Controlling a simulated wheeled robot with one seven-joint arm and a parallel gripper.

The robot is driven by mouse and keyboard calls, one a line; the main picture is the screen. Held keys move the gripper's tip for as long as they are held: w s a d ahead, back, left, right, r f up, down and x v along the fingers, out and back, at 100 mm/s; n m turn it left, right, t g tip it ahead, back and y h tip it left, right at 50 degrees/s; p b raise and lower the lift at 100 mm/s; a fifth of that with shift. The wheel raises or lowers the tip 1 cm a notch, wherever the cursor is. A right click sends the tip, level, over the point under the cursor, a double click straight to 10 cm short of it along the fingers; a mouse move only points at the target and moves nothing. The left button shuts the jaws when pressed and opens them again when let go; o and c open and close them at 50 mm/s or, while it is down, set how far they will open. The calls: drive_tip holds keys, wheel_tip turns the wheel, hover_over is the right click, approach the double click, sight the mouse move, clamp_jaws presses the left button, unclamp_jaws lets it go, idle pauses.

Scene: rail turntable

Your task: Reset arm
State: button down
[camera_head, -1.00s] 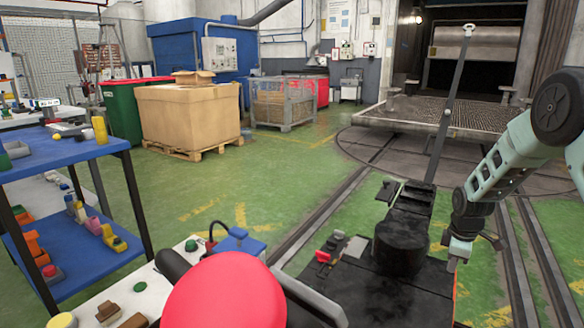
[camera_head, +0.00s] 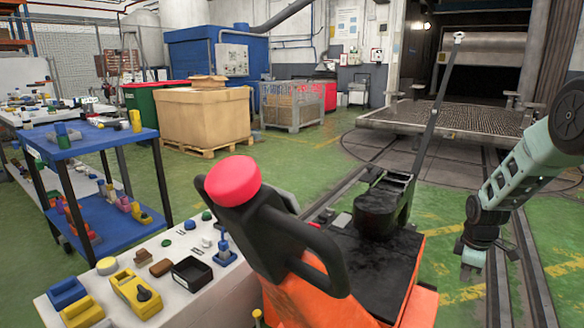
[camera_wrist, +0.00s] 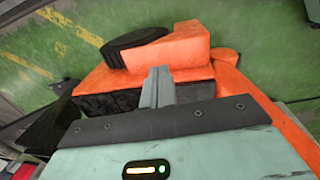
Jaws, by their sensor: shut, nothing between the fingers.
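My gripper (camera_head: 472,262) hangs at the lower right in the head view, fingers pointing down, to the right of an orange and black machine (camera_head: 425,302). In the wrist view the two fingers (camera_wrist: 158,86) are together, with nothing between them. The orange body and a black wheel (camera_wrist: 134,46) of the machine lie beyond them. I cannot tell how far the fingertips are from it. My arm comes in from the right edge, bent at the elbow.
The machine has a black handle and red knob (camera_head: 232,180). A white worktop (camera_head: 190,305) with small coloured items and a blue shelf cart (camera_head: 90,145) stand left. Rails run on the right.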

drive_tip(key=s+a+r+m+y, duration=0.1)
drive_tip(key=s+a+r, duration=0.4)
drive_tip(key=a, duration=0.4)
drive_tip(key=s+a+r, duration=0.4)
drive_tip(key=s+a, duration=0.1)
drive_tip(key=a, duration=0.3)
drive_tip(key=s+a+r+m+y, duration=0.1)
drive_tip(key=s+a+r, duration=0.4)
drive_tip(key=a, duration=0.4)
drive_tip(key=s+a+r+m+g, duration=0.1)
drive_tip(key=s+a+r, duration=0.15)
drive_tip(key=s, duration=0.95)
drive_tip(key=s+a+r+m, duration=0.15)
drive_tip(key=s+a, duration=0.25)
drive_tip(key=s, duration=0.8)
wheel_tip(320, 180, up, 22)
drive_tip(key=p, duration=2.2)
drive_tip(key=shift+w+d+n+h, duration=0.15)
drive_tip(key=shift+n+h, duration=0.15)
drive_tip(key=shift+n, duration=0.15)
drive_tip(key=shift+r, duration=0.1)
